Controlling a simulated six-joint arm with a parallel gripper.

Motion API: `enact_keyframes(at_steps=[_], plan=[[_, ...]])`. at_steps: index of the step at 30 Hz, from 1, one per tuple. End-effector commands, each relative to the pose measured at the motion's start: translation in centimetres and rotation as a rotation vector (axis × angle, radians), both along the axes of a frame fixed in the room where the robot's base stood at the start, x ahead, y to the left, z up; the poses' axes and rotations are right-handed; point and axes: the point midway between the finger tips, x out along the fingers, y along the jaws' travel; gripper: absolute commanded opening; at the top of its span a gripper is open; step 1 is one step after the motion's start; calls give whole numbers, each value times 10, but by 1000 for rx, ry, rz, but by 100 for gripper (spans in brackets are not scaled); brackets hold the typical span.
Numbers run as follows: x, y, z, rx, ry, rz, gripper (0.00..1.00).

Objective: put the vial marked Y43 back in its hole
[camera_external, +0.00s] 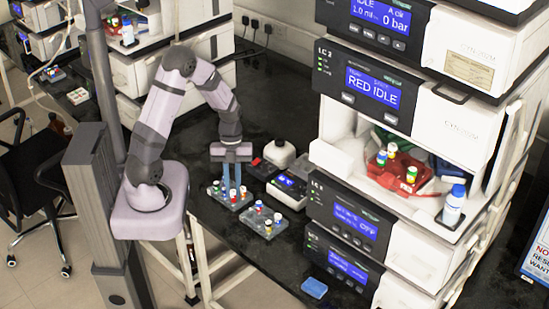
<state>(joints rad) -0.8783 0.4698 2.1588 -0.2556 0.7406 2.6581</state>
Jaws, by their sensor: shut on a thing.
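My gripper (232,184) points straight down over the rear grey rack (219,203) on the black bench. Its blue fingers are close together and shut on a small vial (233,195) at the rack. The fingers partly hide this vial. I cannot read its mark, nor tell whether it stands in a hole or is just above one. A second grey rack (268,232) with several vials stands just in front and to the right. No Y43 mark is legible.
A small device with a blue screen (289,182) and a white-topped device (280,153) stand close right of the racks. The tall instrument stack (371,85) rises further right, with vials on a red holder (400,183). A blue box (314,288) lies near the bench's front.

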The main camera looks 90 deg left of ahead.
Motion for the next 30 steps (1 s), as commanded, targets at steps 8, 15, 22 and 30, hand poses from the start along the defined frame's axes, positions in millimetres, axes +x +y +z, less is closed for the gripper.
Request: enact_keyframes(at_steps=[8, 15, 22, 30], plan=[[0, 0, -4, 0, 0, 0, 0], [0, 0, -11, 0, 0, 0, 0], [0, 0, -12, 0, 0, 0, 0], [0, 0, -12, 0, 0, 0, 32]])
